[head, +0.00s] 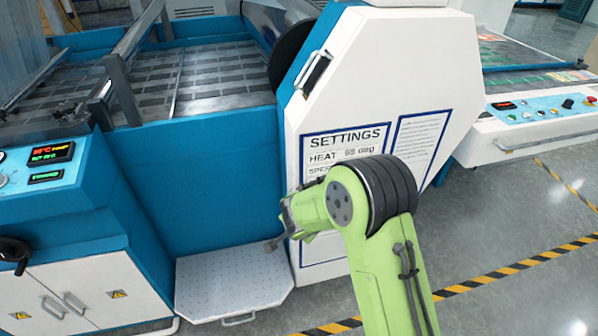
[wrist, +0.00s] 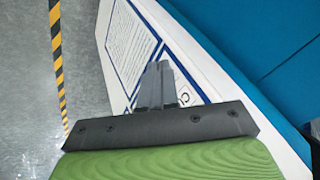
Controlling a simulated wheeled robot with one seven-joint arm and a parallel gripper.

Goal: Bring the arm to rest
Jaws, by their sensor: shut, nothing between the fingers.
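My green arm rises from the bottom of the head view and bends at a dark ribbed joint in front of the white machine panel (head: 400,60). My gripper (head: 270,246) points left in the head view, above the metal step plate. In the wrist view, my gripper (wrist: 158,66) shows its two grey fingers together with nothing between them. The white panel with its blue-framed sheets lies behind the fingers there. I cannot tell how far the fingertips are from the panel.
The SETTINGS sheet (head: 345,140) is partly hidden by my arm. A metal step plate (head: 232,278) stands low at the machine's front. A control box (head: 45,165) is at left, another panel (head: 530,112) at right. Open floor with striped tape (head: 520,264) lies at the lower right.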

